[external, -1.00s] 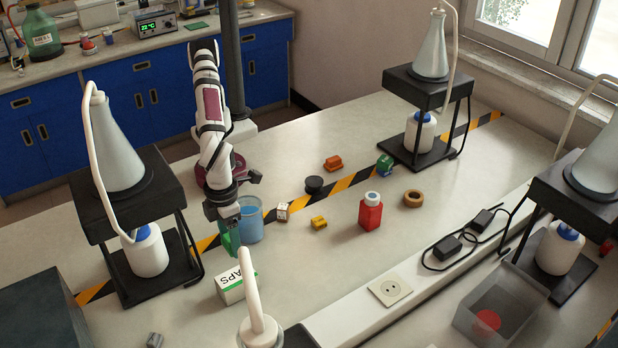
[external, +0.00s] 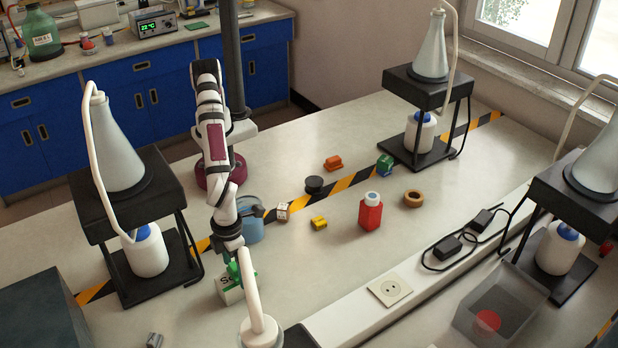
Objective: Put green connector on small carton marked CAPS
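The small white carton marked CAPS (external: 230,294) stands on the bench at the lower left of centre; its green stripe and part of its lettering show. The green connector (external: 234,271) is right at the carton's top, below my gripper (external: 231,256), and hides part of the carton. My gripper points down and is shut on the connector; its fingertips are mostly hidden. I cannot tell whether the connector touches the carton's top.
A white curved tube (external: 252,290) stands close on the carton's right. A blue beaker (external: 250,222) is just behind my gripper. A yellow block (external: 319,223), a small white-and-brown cube (external: 282,211) and a red bottle (external: 370,212) stand to the right. A flask stand (external: 140,180) is at left.

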